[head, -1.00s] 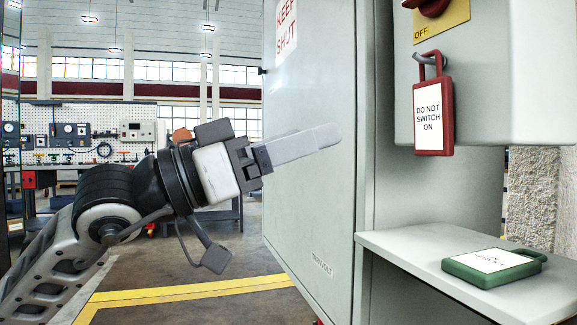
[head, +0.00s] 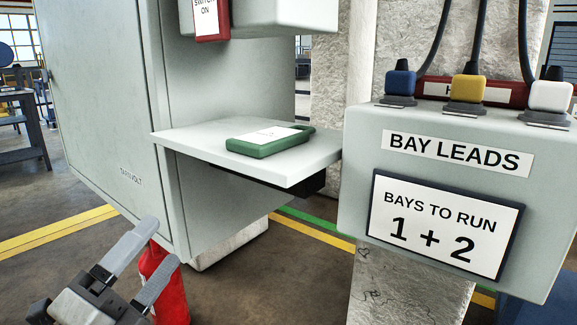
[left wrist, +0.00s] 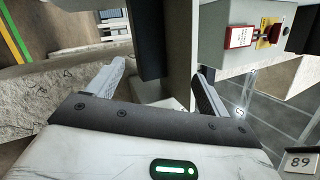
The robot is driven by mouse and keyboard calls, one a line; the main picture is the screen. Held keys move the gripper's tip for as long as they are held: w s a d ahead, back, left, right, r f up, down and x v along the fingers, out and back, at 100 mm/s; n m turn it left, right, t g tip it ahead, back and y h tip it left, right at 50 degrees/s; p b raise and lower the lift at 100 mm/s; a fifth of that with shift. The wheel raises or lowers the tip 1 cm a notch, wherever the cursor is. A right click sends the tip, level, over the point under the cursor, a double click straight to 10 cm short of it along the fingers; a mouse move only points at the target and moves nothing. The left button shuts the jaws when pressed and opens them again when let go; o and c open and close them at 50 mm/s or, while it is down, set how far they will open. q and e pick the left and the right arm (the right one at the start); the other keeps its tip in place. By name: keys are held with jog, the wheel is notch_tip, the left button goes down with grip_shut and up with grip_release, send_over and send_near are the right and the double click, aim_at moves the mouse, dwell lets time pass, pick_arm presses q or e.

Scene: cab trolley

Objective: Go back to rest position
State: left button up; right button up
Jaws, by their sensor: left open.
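My left gripper (head: 163,243) is at the lower left of the head view, its two fingers spread with nothing between them. It is in front of the grey cabinet's lower edge and overlaps a red fire extinguisher in the picture. In the left wrist view both fingers (left wrist: 160,74) show apart and empty. The green lock tag (head: 268,140) lies flat on the grey shelf (head: 300,172), apart from the gripper. The red lock tag (head: 211,18) hangs at the top, cut off by the frame; it also shows in the left wrist view (left wrist: 239,37). My right gripper is not in view.
The grey cabinet (head: 105,90) stands at left, with the red fire extinguisher (head: 172,290) by its base. A "BAY LEADS" box (head: 365,140) with blue, yellow and white plugs stands at right on a rough pillar. Open floor shows at far left and below the shelf.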

pick_arm(q)
jog(key=s+d+f+n+g+y, duration=0.1)
jog(key=s+d+f+n+g, duration=0.35)
jog(key=f+n, duration=0.6)
jog(key=s+d+f+n+g+y, duration=0.1)
jog(key=s+d+f+n+g, duration=0.4)
jog(key=n, duration=0.9)
jog(key=a+r+y+p, duration=0.4)
jog(key=a+r+p, duration=0.2)
jog(key=p, duration=2.1)
notch_tip(320, 180, up, 3)
jog(key=shift+s+a+f+m+y, duration=0.1)
jog(key=shift+s+a+m+y, duration=0.1)
jog(key=shift+s+m+y, duration=0.2)
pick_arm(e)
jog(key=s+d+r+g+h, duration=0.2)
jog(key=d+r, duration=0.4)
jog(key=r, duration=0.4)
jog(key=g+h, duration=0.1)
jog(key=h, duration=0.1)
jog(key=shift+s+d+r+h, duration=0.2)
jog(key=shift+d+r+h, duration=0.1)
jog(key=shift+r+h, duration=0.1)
